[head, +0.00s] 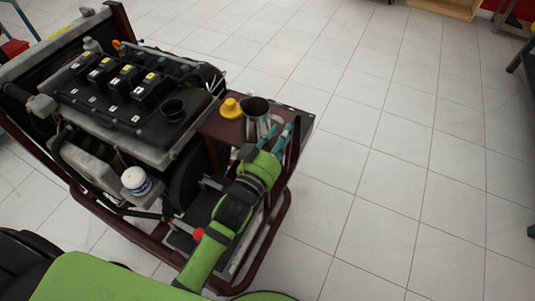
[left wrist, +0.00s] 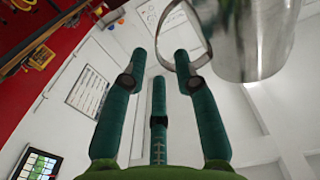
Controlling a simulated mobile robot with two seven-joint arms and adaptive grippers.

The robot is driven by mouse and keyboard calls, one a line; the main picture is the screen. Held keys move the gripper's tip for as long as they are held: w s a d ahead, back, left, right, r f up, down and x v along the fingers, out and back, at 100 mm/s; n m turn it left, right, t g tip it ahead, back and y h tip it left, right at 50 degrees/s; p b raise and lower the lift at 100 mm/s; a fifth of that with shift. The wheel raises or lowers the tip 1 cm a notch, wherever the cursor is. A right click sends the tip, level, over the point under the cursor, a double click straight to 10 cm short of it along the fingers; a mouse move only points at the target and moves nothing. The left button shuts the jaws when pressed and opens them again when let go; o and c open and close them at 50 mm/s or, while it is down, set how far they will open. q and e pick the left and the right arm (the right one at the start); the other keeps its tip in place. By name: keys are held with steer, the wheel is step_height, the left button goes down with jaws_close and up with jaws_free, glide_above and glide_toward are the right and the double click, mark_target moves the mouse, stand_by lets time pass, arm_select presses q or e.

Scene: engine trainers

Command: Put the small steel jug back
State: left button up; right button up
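The small steel jug (head: 256,117) appears to stand upright on the dark red panel (head: 222,127) at the right end of the engine trainer. In the left wrist view the jug (left wrist: 248,38) is at the upper right, and its loop handle (left wrist: 160,35) reaches left toward the fingertips. My left gripper (head: 283,135) is just right of and below the jug in the head view. In the left wrist view its teal fingers (left wrist: 160,65) are apart. The right fingertip overlaps the handle; whether it touches is unclear. My right gripper is not in view.
A yellow cap-like piece (head: 231,108) sits left of the jug. Tiled floor to the right is clear.

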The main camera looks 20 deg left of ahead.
arm_select(q)
steer(key=b+v, duration=0.1)
steer(key=v, duration=0.8)
